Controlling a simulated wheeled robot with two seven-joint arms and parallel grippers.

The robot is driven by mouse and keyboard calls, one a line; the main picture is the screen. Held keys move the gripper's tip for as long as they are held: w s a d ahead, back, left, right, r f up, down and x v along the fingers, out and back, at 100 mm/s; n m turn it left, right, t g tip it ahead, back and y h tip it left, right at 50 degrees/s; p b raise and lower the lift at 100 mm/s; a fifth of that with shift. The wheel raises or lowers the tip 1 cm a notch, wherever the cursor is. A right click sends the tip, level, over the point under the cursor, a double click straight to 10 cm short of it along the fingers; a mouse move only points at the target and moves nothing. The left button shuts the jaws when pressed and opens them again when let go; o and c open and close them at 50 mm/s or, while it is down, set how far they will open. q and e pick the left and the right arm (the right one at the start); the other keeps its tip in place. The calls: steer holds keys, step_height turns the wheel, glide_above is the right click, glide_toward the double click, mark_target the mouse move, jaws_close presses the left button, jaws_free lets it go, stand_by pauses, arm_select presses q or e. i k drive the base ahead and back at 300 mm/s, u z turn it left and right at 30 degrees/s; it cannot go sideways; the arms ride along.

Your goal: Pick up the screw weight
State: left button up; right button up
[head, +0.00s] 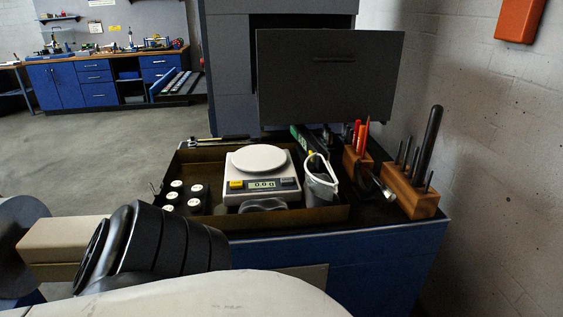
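I cannot make out a screw weight for certain. Several small dark cylinders with white round tops (176,185) stand at the left end of a shallow brown tray (330,215) on the blue cabinet; I cannot tell whether any is a screw weight or holds one. A white digital scale (258,162) with a round pan stands in the middle of the tray. Its pan looks empty and its display appears to read zero. Neither gripper shows; only parts of my arm fill the lower left and bottom.
A grey cup (320,184) stands right of the scale. Wooden blocks (412,194) holding upright tools and pens stand farther right, near the wall. A blue workbench (100,82) stands across the open floor.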

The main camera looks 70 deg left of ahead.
mark_target(172, 198)
steer(key=z, duration=0.7)
steer(key=k, duration=1.65)
steer(key=u, duration=0.4)
